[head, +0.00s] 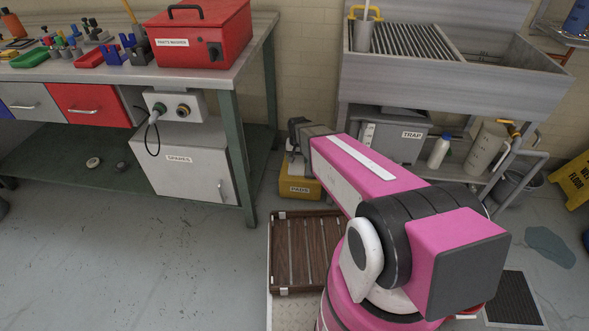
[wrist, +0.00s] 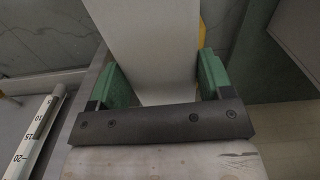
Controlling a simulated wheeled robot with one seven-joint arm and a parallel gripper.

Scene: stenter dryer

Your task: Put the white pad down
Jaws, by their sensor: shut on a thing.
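The white pad (wrist: 155,45) is a pale, flat-faced piece between the two green fingers of my gripper (wrist: 164,76) in the wrist view. The fingers are shut on it, one at each side. Its far end runs out of the top of that picture. In the head view my gripper (head: 299,137) is at the far end of my pink arm, above and behind a yellow box labelled PADS (head: 298,189). The pad cannot be made out there. A yellow edge (wrist: 201,35) shows behind the pad in the wrist view.
A slatted brown wooden rack (head: 308,252) lies on the floor in front of the yellow box. A workbench (head: 243,62) with a SPARES cabinet (head: 186,172) stands left. A grey sink (head: 440,85) stands right, above a TRAP box (head: 394,138). A numbered scale (wrist: 36,138) lies left in the wrist view.

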